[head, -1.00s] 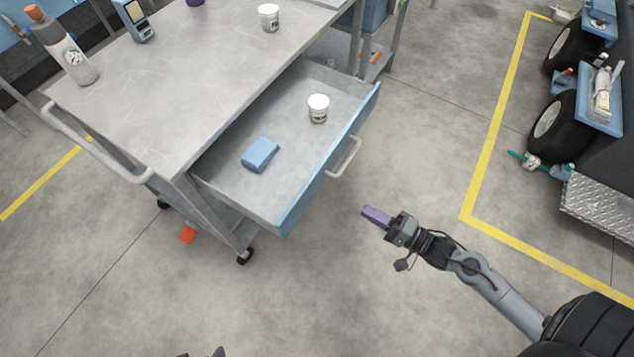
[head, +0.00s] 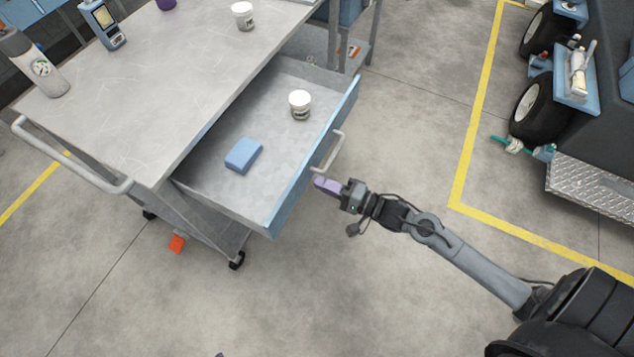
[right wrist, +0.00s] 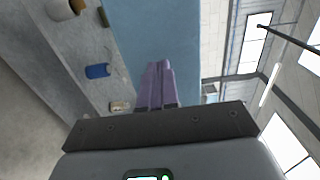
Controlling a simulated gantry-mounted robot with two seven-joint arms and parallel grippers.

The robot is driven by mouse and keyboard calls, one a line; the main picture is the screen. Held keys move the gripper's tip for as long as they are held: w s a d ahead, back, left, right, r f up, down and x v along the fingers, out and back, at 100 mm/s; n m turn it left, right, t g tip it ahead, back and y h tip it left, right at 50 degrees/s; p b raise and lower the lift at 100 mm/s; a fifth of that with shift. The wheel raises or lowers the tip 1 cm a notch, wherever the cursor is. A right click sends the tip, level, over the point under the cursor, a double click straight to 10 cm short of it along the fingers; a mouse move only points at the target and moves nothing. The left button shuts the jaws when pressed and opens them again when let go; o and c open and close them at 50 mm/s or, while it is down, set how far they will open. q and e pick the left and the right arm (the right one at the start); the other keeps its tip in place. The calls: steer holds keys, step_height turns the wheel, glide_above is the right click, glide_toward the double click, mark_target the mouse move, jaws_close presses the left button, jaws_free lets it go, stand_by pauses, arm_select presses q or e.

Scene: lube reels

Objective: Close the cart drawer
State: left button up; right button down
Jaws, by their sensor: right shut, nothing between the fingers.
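The cart drawer (head: 278,207) is pulled out from under the grey cart top (head: 175,90). Its blue front carries a light bar handle (head: 329,152). Inside lie a blue block (head: 243,155) and a white tub (head: 300,104). My right gripper (head: 318,183) is shut and empty, its purple fingers just in front of the drawer front, near the handle's lower end. In the right wrist view the shut fingers (right wrist: 157,82) point at the blue drawer front (right wrist: 160,30); I cannot tell whether they touch it.
On the cart top stand a bottle (head: 35,65), a handheld device (head: 102,24) and another white tub (head: 243,16). A push handle (head: 70,160) sticks out at the cart's left end. Floor in front is clear; a wheeled vehicle (head: 580,120) stands at the right.

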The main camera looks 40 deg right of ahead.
steer(key=shift+x, duration=1.05)
steer(key=shift+w, duration=0.15)
